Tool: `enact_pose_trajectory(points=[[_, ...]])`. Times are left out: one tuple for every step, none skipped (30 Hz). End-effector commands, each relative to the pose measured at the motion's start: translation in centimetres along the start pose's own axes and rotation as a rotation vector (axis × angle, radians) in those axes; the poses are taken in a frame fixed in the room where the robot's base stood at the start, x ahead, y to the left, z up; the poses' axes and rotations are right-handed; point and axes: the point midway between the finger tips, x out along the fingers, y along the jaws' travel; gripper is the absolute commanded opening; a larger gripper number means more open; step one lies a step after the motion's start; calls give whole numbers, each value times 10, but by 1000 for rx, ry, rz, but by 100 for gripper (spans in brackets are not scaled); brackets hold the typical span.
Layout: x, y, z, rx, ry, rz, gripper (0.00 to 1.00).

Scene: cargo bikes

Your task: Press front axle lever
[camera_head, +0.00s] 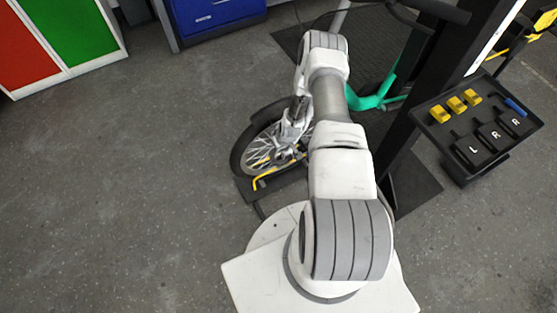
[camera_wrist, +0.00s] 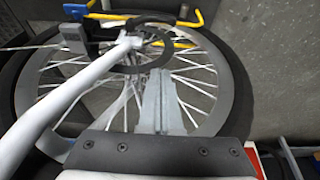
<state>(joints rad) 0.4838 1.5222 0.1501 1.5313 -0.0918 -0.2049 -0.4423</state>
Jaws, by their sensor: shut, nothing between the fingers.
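The front wheel (camera_head: 243,158) of a bike stands left of my arm in the head view. In the wrist view, its spokes and dark tyre (camera_wrist: 239,82) fill most of the picture. A pale fork leg (camera_wrist: 72,93) runs up to the hub (camera_wrist: 130,42), which has a dark disc ring around it. A small dark grey piece (camera_wrist: 75,38) shows left of the hub; I cannot tell whether it is the axle lever. My gripper (camera_wrist: 156,76) is shut and empty, its tips just below the hub in the picture. Contact cannot be told. In the head view, my gripper (camera_head: 291,131) is over the wheel.
A yellow hooked bar (camera_wrist: 185,20) lies beyond the hub; yellow also shows below the wheel (camera_head: 262,181). A dark post (camera_head: 405,125) and a tray (camera_head: 468,160) with yellow blocks and a blue-handled item stand right. The floor at left is clear, before red-green and blue cabinets.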

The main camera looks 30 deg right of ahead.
Motion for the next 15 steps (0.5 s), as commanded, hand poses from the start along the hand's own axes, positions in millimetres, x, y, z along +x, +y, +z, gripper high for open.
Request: enact_pose_trajectory(points=[[4,-1,4,1,0,-1,0],[5,-1,5,2,0,-1,0],[6,-1,5,2,0,-1,0],[6,-1,6,2,0,0,0],[6,-1,5,2,0,0,0],[6,-1,5,2,1,0,0],[6,-1,5,2,0,0,0],[6,-1,5,2,0,0,0],[6,-1,5,2,0,0,0],[5,-1,5,2,0,0,0],[6,-1,5,2,0,0,0],[6,-1,5,2,0,0,0],[7,-1,5,2,0,0,0],[9,-1,5,2,0,0,0],[12,-1,5,2,0,0,0]])
